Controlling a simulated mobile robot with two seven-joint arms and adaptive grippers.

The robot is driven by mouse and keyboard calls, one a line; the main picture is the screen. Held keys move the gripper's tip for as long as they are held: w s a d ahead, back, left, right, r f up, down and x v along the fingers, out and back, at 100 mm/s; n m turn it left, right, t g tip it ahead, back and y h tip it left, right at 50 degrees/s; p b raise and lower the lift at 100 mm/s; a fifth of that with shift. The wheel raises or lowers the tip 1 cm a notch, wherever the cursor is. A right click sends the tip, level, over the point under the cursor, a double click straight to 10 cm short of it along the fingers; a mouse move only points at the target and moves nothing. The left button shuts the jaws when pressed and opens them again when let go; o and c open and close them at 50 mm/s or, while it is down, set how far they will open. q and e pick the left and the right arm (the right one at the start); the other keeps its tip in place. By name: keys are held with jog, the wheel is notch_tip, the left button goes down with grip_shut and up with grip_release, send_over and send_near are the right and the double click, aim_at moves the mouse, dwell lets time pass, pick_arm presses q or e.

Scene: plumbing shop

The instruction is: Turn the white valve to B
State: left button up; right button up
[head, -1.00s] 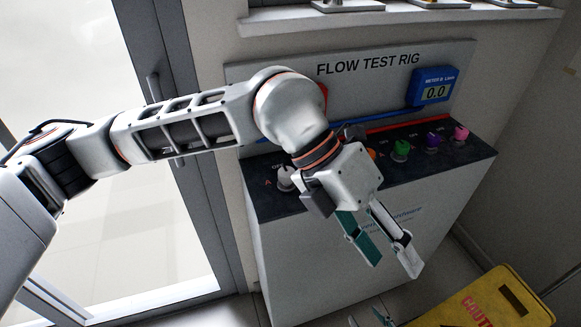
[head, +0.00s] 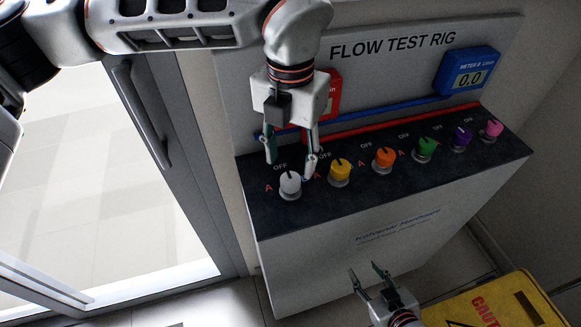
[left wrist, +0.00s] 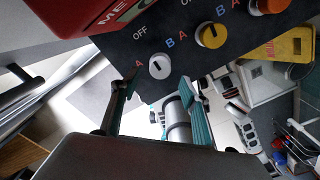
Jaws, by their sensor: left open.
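The white valve (head: 290,184) is the leftmost knob on the dark top of the flow test rig. Its dark mark points roughly toward OFF, with an A label to its left. It also shows in the left wrist view (left wrist: 159,67), with the labels OFF, A and B beside it. My left gripper (head: 291,166) is open and points down over the white valve. In the left wrist view its fingers (left wrist: 157,84) stand apart on either side of the valve's line, with no clear contact. My right gripper (head: 365,271) is low in front of the rig, fingers apart and empty.
Yellow (head: 340,170), orange (head: 385,158), green (head: 425,149), purple and pink valves stand in a row to the right. A red meter (head: 334,93) and a blue meter (head: 467,71) are on the back panel. A yellow caution sign (head: 490,305) is at lower right.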

aim_at(291, 178)
pick_arm(q)
jog(key=shift+f, duration=2.8)
jog(key=c, duration=1.1)
